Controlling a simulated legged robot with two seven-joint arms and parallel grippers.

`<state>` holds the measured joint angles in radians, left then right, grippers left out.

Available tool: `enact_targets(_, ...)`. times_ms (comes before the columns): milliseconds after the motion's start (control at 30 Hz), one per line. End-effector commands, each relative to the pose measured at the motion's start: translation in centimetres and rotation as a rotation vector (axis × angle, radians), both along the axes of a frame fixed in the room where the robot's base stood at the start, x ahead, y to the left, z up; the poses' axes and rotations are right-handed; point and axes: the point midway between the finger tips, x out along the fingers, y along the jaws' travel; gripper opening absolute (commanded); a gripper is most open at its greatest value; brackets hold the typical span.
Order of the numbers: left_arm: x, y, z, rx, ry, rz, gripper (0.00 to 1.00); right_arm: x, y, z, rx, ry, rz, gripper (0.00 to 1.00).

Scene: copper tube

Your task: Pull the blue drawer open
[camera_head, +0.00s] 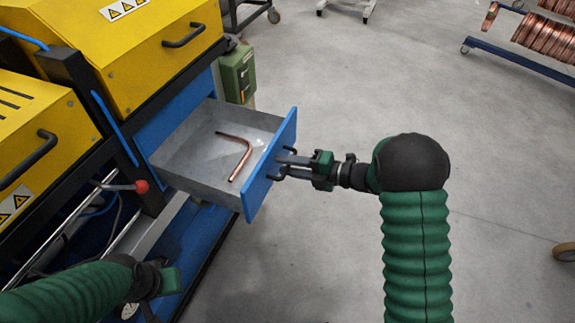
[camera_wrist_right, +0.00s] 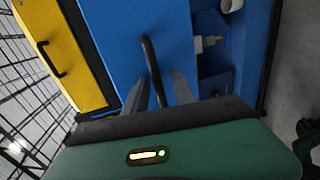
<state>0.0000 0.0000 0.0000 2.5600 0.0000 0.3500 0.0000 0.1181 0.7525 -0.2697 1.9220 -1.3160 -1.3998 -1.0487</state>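The blue drawer (camera_head: 270,165) stands pulled out from the blue cabinet, its grey tray in view. A bent copper tube (camera_head: 247,152) lies inside it. My right gripper (camera_head: 290,158) is at the drawer's front, by its black handle (camera_wrist_right: 154,70). In the right wrist view my right gripper's two fingers (camera_wrist_right: 160,92) stand apart, one on each side of the handle bar, with blue showing between fingers and bar. Whether a finger touches the bar I cannot tell. My left gripper (camera_head: 153,305) is low at the left, away from the drawer; its fingers are too unclear to read.
Yellow machine housings (camera_head: 160,45) with black handles stand above and left of the drawer. A lever with a red knob (camera_head: 141,187) sticks out left of the drawer. A green box (camera_head: 238,75) is behind it.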

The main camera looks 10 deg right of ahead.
Motion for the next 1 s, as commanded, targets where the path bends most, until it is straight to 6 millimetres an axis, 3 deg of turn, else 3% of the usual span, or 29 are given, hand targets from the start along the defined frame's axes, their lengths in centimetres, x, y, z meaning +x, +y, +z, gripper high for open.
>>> enact_targets(167, 0.0, 0.0, 1.0, 0.000, 0.000, 0.000, 0.00, -1.5, -2.3, 0.9, 0.001, 0.002, -0.006, 0.32)
enact_targets(600, 0.0, 0.0, 3.4, 0.000, 0.000, 0.000, 0.00, -8.4, -11.8, 3.1, -0.001, 0.002, -0.003, 0.32)
enact_targets(767, 0.0, 0.0, 3.6, 0.000, 0.000, 0.000, 0.00, -9.4, -13.2, 3.3, -0.001, 0.002, -0.002, 0.32)
enact_targets(1000, 0.0, 0.0, 3.5, 0.000, 0.000, 0.000, 0.00, -9.6, -13.3, 3.3, 0.000, 0.001, -0.001, 0.32)
